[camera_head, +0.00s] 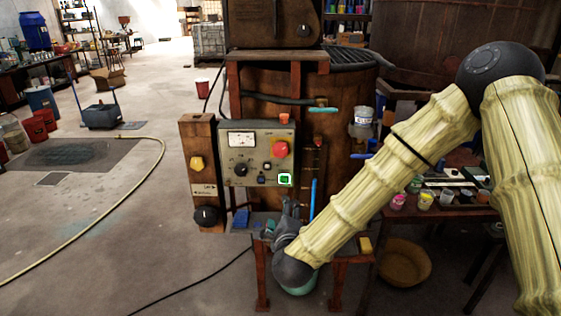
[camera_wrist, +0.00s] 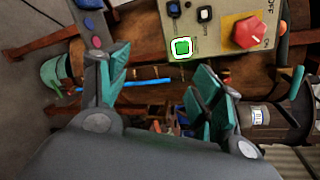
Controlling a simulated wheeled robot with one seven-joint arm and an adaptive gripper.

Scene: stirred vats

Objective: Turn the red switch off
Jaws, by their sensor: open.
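The red switch (camera_head: 280,148) is a round red knob at the upper right of a beige control panel (camera_head: 250,172). In the wrist view the red switch (camera_wrist: 248,32) sits on a yellow plate, with a white mark on its face. A green button (camera_head: 285,180) with a white surround is below it, and the button also shows in the wrist view (camera_wrist: 181,47). My gripper (camera_head: 290,204) is below the panel, apart from the switch. In the wrist view my gripper (camera_wrist: 158,82) has its teal-padded fingers spread, with nothing held between them.
A wooden post (camera_head: 202,215) with a yellow knob and a black knob stands left of the panel. A rusty vat (camera_head: 345,115) stands behind. A low bench (camera_head: 345,257) with tools is under my gripper. Paint pots (camera_head: 425,200) stand at right. The floor at left is mostly open.

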